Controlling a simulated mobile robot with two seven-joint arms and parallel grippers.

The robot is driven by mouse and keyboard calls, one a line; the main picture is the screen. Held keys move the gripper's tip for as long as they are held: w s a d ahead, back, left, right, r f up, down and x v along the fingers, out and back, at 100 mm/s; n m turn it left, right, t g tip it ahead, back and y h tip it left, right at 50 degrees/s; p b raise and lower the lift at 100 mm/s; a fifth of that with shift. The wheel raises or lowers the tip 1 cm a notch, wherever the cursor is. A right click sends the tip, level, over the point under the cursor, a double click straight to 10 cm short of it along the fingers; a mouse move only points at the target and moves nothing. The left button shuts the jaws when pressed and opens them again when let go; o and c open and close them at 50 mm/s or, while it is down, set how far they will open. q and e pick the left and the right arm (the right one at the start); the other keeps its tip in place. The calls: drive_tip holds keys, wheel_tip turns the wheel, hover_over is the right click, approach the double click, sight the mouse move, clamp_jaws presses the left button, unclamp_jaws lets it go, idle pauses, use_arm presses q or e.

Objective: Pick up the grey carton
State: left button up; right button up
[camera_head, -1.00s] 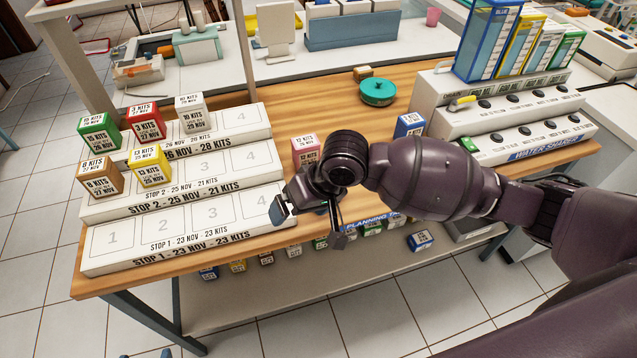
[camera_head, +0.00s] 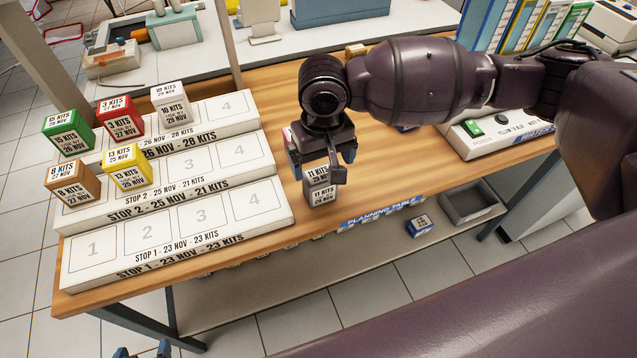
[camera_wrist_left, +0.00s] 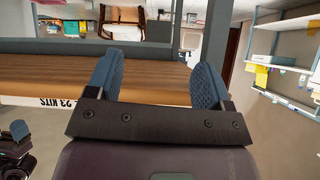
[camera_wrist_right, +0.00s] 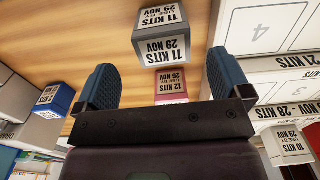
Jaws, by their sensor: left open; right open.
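The grey carton (camera_head: 321,188), labelled 11 KITS 29 NOV, stands on the wooden table just right of the stepped rack. My right gripper (camera_head: 322,164) is open above and partly in front of it, hiding some of its top. In the right wrist view the grey carton (camera_wrist_right: 162,36) is beyond the open, empty fingers (camera_wrist_right: 160,76), apart from them. My left gripper (camera_head: 142,351) barely shows at the bottom edge of the head view. The left wrist view shows it open and empty (camera_wrist_left: 157,76), facing the table edge.
A pink carton (camera_wrist_right: 171,84) stands close to the grey one; a blue carton (camera_wrist_right: 56,99) is farther off. The stepped white rack (camera_head: 180,232) holds several coloured cartons, including a pale 10 KITS one (camera_head: 170,106). A grey bin (camera_head: 470,205) sits on the lower shelf.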

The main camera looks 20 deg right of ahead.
sight(320, 175)
drive_tip(key=f, duration=0.2)
drive_tip(key=f+b, duration=0.1)
drive_tip(key=f, duration=0.2)
drive_tip(key=f+b, duration=0.1)
drive_tip(key=f, duration=0.1)
drive_tip(key=shift+w+a+f, duration=0.1)
drive_tip(key=shift+w+f, duration=0.05)
drive_tip(key=shift+w, duration=0.15)
drive_tip(key=c, duration=1)
